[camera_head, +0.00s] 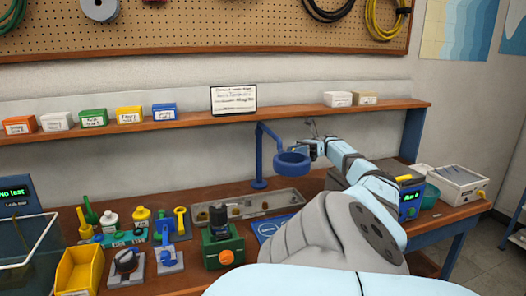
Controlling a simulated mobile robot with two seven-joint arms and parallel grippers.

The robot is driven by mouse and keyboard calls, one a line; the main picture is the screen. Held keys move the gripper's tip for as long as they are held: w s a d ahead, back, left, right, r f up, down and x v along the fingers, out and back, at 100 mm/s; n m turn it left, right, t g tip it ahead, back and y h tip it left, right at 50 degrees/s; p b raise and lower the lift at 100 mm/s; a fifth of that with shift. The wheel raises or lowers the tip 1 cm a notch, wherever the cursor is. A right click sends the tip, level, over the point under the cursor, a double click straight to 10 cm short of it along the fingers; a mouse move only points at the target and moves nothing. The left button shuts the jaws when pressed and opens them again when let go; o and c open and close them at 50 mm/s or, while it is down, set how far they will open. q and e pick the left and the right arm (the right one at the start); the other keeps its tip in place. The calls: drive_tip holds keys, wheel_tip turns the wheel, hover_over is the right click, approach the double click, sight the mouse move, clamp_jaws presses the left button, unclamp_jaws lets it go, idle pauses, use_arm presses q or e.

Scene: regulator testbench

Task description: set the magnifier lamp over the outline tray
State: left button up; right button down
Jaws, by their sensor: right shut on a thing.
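The blue magnifier lamp (259,160) stands at the back of the bench on an upright post. Its short arm slopes down to the right to a round ring head (292,164). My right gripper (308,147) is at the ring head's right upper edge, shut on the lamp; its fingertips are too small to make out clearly. A long grey tray with dark recesses, seemingly the outline tray (285,197), lies on the bench below and to the left of the head. My left gripper is not in view.
A green device with a black knob (222,245) stands in front of the tray. Bottles and small tools (140,220) and a yellow bin (79,270) are to the left. A blue mat (268,228) is partly hidden. A shelf (200,121) runs behind.

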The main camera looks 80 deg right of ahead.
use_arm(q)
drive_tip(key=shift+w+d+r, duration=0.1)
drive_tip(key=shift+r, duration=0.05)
use_arm(e)
drive_tip(key=shift+r, duration=0.1)
drive_tip(key=c, duration=1.1)
unclamp_jaws()
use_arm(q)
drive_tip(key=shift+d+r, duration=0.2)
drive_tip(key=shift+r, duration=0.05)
use_arm(e)
drive_tip(key=shift+s+d, duration=0.15)
drive_tip(key=shift+s, duration=0.1)
use_arm(q)
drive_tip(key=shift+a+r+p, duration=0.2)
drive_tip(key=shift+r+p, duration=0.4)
drive_tip(key=shift+p, duration=0.4)
use_arm(e)
wheel_tip(320, 180, up, 20)
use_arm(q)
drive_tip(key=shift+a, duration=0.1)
use_arm(e)
drive_tip(key=shift+f, duration=0.2)
